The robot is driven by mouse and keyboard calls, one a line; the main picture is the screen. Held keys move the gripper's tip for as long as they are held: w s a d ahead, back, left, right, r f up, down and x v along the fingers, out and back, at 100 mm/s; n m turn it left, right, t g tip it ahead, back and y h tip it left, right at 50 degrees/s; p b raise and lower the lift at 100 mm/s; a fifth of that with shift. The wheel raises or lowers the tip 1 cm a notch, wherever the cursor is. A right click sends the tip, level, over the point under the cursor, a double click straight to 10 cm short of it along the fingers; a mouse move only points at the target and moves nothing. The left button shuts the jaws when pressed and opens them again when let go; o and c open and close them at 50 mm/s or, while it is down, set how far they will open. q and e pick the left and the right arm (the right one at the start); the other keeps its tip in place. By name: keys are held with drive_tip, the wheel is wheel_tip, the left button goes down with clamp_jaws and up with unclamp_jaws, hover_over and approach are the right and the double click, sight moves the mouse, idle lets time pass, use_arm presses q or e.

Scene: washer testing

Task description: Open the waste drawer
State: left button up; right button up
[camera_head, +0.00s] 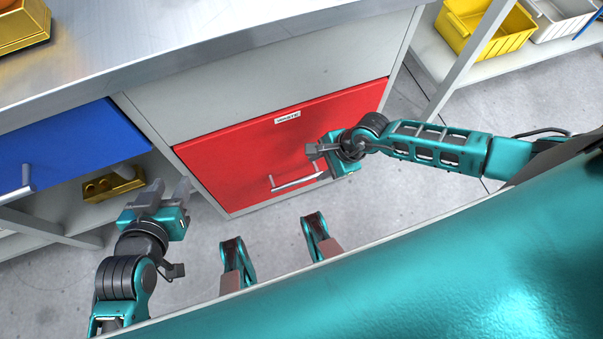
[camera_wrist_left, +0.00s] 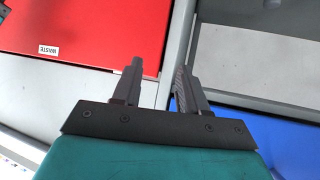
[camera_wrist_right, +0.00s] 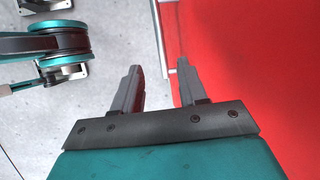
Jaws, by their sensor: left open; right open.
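The waste drawer (camera_head: 230,150) is a red front with a small white label, set in the grey cabinet under the worktop; it looks shut. Its silver bar handle (camera_head: 297,182) is low on the front. My right gripper (camera_head: 313,150) is open at the handle's right end. In the right wrist view a pale bar (camera_wrist_right: 160,40), seemingly the handle, shows just beyond and between the open fingertips (camera_wrist_right: 158,66); I cannot tell whether they touch. My left gripper (camera_head: 170,190) is open and empty, left of the red drawer. The red front (camera_wrist_left: 90,25) also shows in the left wrist view.
A blue drawer (camera_head: 75,150) with its own handle is left of the cabinet, above a shelf with a yellow object (camera_head: 112,186). Yellow (camera_head: 490,28) and white (camera_head: 560,18) bins stand on a shelf at the upper right. Grey floor (camera_head: 285,235) before the drawer is clear.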

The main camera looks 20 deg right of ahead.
sight(297, 182)
drive_tip(key=b+x, duration=0.5)
drive_tip(key=x, duration=0.5)
drive_tip(key=shift+a+f, duration=0.1)
drive_tip(key=shift+a, duration=0.1)
drive_tip(key=shift+w+a+f, duration=0.1)
drive_tip(key=shift+a+f, duration=0.15)
drive_tip(key=shift+f, duration=0.25)
use_arm(q)
drive_tip(key=f, duration=0.1)
drive_tip(key=d+f, duration=0.1)
drive_tip(key=d, duration=0.1)
drive_tip(key=shift+w+f+h, duration=0.25)
drive_tip(key=shift+f+h, duration=0.05)
drive_tip(key=shift+f, duration=0.1)
use_arm(e)
drive_tip(key=shift+f, duration=0.1)
use_arm(q)
drive_tip(key=shift+a, duration=0.1)
use_arm(e)
clamp_jaws()
use_arm(q)
drive_tip(key=shift+s+a+f, duration=0.1)
drive_tip(key=shift+s+f, duration=0.05)
